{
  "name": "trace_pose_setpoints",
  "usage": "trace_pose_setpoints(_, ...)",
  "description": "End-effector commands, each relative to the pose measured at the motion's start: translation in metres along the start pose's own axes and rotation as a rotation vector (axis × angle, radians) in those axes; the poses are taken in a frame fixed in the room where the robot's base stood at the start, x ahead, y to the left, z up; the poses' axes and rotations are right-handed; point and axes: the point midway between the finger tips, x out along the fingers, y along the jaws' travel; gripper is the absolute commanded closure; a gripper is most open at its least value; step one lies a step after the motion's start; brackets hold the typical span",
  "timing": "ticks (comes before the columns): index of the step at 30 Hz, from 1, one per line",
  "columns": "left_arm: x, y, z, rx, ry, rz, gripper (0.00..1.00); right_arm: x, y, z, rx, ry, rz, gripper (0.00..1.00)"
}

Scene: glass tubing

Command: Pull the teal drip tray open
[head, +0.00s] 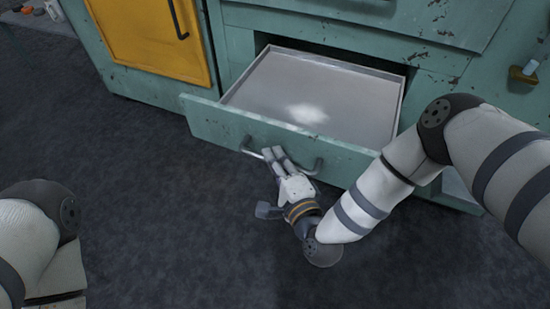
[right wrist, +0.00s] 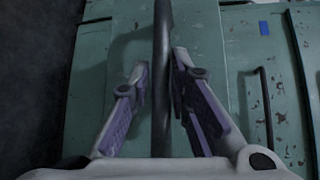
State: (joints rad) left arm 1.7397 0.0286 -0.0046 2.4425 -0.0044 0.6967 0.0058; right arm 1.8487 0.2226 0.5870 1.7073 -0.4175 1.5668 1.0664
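The teal drip tray (head: 225,124) is a drawer with a chipped teal front and a grey metal pan (head: 345,100). It stands well out of the cabinet. Its dark bar handle (head: 309,171) runs along the front, and also shows as an upright bar in the right wrist view (right wrist: 162,60). My right gripper (head: 273,154) is at the handle's middle. In the right wrist view its two fingers (right wrist: 160,85) lie on either side of the bar, close against it; any small gap is hard to judge. My left arm (head: 40,225) shows at lower left, its gripper out of view.
The teal cabinet (head: 235,50) has a yellow door (head: 148,42) at left, and a brass-coloured fitting (head: 525,72) at right. A pale patch (head: 306,113) lies in the pan. The dark floor (head: 150,200) in front of the drawer is clear.

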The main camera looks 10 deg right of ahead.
Motion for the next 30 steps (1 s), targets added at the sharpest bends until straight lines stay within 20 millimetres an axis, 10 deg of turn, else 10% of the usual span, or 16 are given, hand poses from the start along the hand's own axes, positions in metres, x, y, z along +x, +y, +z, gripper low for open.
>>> trace_pose_setpoints(11,0.000,0.000,0.000,0.000,0.000,0.000,0.46,-0.004,0.000,0.000,0.001,0.000,-0.001,0.67)
trace_pose_setpoints(24,0.000,0.000,0.000,0.000,0.000,0.000,0.46,-0.106,0.001,0.000,0.002,0.001,0.002,0.67)
trace_pose_setpoints(30,0.000,0.000,0.000,0.000,0.000,0.000,0.46,-0.120,0.000,0.000,0.001,0.001,-0.001,0.67)
